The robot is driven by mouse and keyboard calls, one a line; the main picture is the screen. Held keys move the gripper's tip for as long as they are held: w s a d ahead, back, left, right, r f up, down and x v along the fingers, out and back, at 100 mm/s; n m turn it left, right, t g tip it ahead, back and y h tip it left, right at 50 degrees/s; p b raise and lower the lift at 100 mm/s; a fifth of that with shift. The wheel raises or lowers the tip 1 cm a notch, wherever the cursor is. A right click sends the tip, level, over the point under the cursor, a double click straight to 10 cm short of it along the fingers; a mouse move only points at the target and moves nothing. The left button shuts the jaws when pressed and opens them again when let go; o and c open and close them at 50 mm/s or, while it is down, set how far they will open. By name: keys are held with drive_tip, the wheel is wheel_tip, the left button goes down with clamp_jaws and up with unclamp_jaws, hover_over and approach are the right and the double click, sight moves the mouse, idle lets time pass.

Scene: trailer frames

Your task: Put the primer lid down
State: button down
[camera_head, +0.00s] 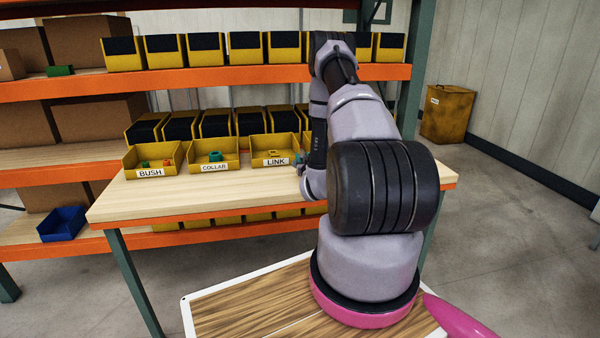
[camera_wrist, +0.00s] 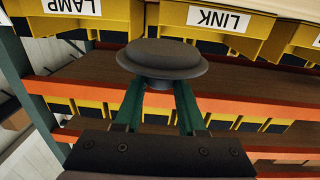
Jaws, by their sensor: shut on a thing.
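The primer lid, a dark grey round disc with a raised cap (camera_wrist: 162,58), shows in the wrist view. My gripper (camera_wrist: 160,90) is shut on it, with its two green fingers at the lid's narrower underside. The lid is held in front of the yellow bins, apart from them. In the head view, my arm hides most of my gripper, which is near the right side of the LINK bin (camera_head: 271,162). I cannot make out the lid there.
The BUSH bin (camera_head: 151,172) and COLLAR bin (camera_head: 214,168) stand left of the LINK bin on the wooden bench (camera_head: 130,200). A LAMP bin (camera_wrist: 75,8) shows in the wrist view. The bench's front left is clear. Orange shelves (camera_head: 50,88) stand behind.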

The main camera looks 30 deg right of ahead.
drive_tip(key=shift+a+f, duration=0.1)
drive_tip(key=shift+f, duration=2.4)
drive_tip(key=shift+f, duration=0.1)
drive_tip(key=c, duration=0.5)
unclamp_jaws()
drive_tip(key=v, duration=1.2)
drive_tip(key=shift+r, duration=0.25)
